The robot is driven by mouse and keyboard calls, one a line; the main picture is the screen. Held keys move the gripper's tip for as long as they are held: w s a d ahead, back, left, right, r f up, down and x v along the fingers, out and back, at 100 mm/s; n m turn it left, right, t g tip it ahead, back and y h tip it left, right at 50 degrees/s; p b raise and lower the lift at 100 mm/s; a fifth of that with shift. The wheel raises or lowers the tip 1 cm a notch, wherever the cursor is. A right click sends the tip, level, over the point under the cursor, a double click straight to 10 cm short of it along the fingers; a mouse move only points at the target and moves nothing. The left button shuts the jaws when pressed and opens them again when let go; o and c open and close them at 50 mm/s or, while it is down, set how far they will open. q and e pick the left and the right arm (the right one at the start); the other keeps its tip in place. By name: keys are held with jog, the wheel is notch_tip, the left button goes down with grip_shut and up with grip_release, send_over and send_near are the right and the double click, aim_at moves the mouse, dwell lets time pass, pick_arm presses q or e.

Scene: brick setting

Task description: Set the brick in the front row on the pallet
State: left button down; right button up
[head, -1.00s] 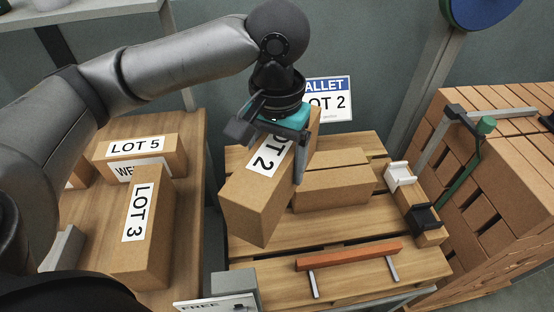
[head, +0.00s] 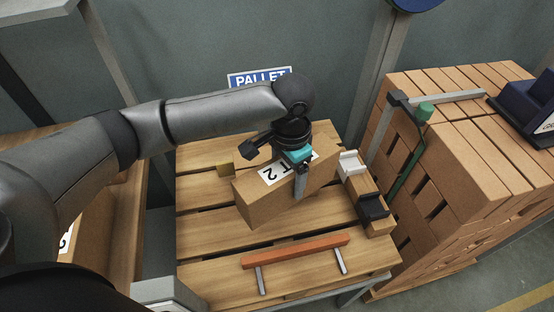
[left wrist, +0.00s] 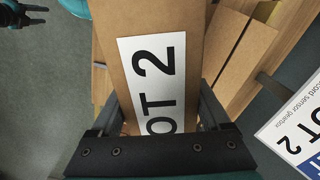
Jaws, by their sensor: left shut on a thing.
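My left gripper (head: 284,174) is shut on a cardboard-brown brick (head: 262,207) with a white "LOT 2" label. The brick is tilted and turned at an angle over the wooden pallet (head: 200,232). In the left wrist view, the fingers (left wrist: 163,118) straddle the brick (left wrist: 115,60), its label between them. A second brown brick (left wrist: 238,50) shows beside it there; in the head view the held brick and gripper largely hide that area. I cannot tell whether the held brick touches anything. A dark part at the wrist view's top left may be my right gripper; its state is unclear.
An orange bar (head: 295,252) on metal legs lines the pallet's front. A white block (head: 349,163) and a black block (head: 372,206) stand at its right edge. A brick stack (head: 440,165) stands right. The pallet's left side is clear.

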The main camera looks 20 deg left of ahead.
aim_at(290, 193)
pick_arm(q)
jog(key=f+m, duration=0.1)
jog(key=f, duration=0.1)
jog(key=f+m, duration=0.1)
jog(key=f, duration=0.1)
jog(key=f+m, duration=0.1)
jog(key=f, duration=0.1)
jog(key=shift+w+d+f, duration=0.15)
jog(key=shift+d, duration=0.2)
jog(key=shift+m, duration=0.7)
notch_tip(290, 193, down, 7)
jog(key=b, duration=0.7)
jog(key=shift+f, duration=0.1)
jog(key=shift+f+b, duration=0.4)
jog(key=shift+b, duration=0.1)
jog(key=shift+f+b, duration=0.25)
jog(key=shift+b, duration=0.1)
pick_arm(e)
jog(key=w+d+f, duration=0.1)
jog(key=w+f, duration=0.2)
jog(key=f, duration=0.5)
jog(key=shift+d+f+t, duration=0.25)
jog(key=shift+d+t, duration=0.05)
jog(key=shift+d, duration=0.1)
pick_arm(q)
jog(key=shift+f, duration=0.15)
pick_arm(e)
jog(key=shift+s+a, duration=0.1)
jog(key=shift+s, duration=0.15)
